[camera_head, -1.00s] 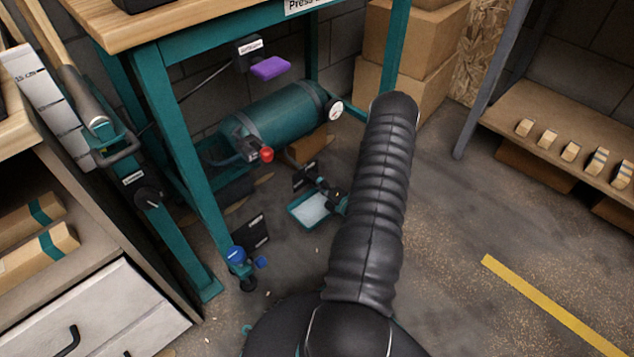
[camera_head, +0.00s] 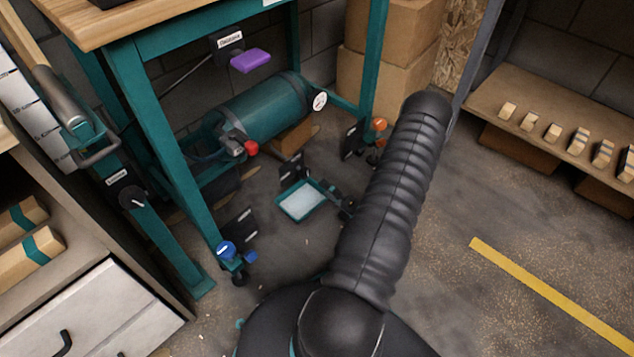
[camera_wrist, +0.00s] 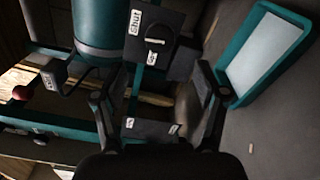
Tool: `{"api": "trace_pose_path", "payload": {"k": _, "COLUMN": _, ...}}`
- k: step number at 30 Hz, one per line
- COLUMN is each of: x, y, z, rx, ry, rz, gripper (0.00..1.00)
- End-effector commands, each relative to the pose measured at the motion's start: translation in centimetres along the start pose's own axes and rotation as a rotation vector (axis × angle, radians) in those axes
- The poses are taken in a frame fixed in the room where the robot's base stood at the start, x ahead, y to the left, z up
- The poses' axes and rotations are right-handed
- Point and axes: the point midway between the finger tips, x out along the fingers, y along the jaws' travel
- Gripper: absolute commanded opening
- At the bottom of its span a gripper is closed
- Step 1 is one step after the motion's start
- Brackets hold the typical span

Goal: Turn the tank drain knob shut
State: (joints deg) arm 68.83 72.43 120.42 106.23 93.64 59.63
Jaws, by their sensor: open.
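The teal tank (camera_head: 262,108) lies under the bench, with a red knob (camera_head: 251,147) at its near end. In the wrist view the tank (camera_wrist: 100,22) is at the upper left. Beside it is a dark plate with a "Shut" label (camera_wrist: 135,20), a second label too blurred to read, and a black round knob (camera_wrist: 155,41). The knob's white mark lies roughly level in the picture, away from the "Shut" label. My gripper (camera_wrist: 160,88) is open and empty, its fingers below the knob in the picture and apart from it. My arm hides most of the gripper in the head view.
A teal-rimmed tray (camera_head: 303,202) stands on the floor beside my arm; its rim shows close to the right finger (camera_wrist: 238,95). Blue (camera_head: 226,251) and orange (camera_head: 380,125) knobs sit low by the bench legs. Boxes (camera_head: 385,85) stand behind. Floor at right is clear.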

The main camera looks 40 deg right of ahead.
Motion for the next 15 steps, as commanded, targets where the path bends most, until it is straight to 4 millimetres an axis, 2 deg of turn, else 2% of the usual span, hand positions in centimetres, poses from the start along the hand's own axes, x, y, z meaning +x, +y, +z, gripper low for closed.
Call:
{"api": "trace_pose_path", "payload": {"k": 6, "x": -1.6, "y": 0.0, "z": 0.0, "rx": -0.001, "ry": 0.0, "rz": 0.0, "gripper": 0.72}}
{"api": "trace_pose_path", "payload": {"k": 15, "x": -1.8, "y": 0.0, "z": 0.0, "rx": -0.001, "ry": 0.0, "rz": 0.0, "gripper": 0.72}}
